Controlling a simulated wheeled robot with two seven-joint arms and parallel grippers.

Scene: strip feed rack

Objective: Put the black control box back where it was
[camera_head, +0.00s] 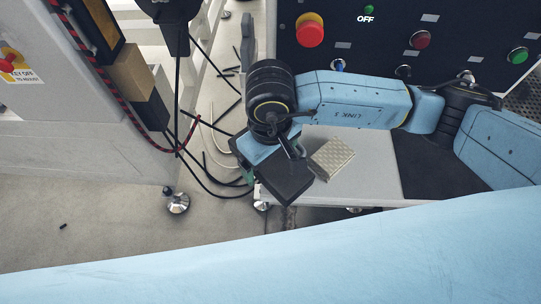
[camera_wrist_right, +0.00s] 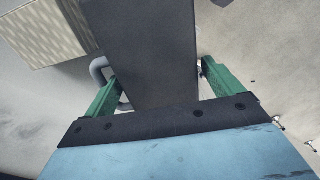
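The black control box (camera_head: 288,178) is tilted at the left edge of the light-grey table. My right gripper (camera_head: 267,163) is over it, its arm coming in from the right. In the right wrist view the dark box (camera_wrist_right: 150,50) lies between the two green fingers (camera_wrist_right: 160,82), their tips close against its sides, so the gripper looks shut on it. A grey loop shows beside the left finger. The box's underside is hidden, and I cannot tell whether it touches the table. My left gripper is not in view.
A beige patterned block (camera_head: 332,158) sits on the table (camera_head: 370,165) just right of the box. A dark panel (camera_head: 440,30) with buttons stands behind. Loose cables (camera_head: 205,150) lie on the floor left of the table, beside a grey cabinet (camera_head: 80,140).

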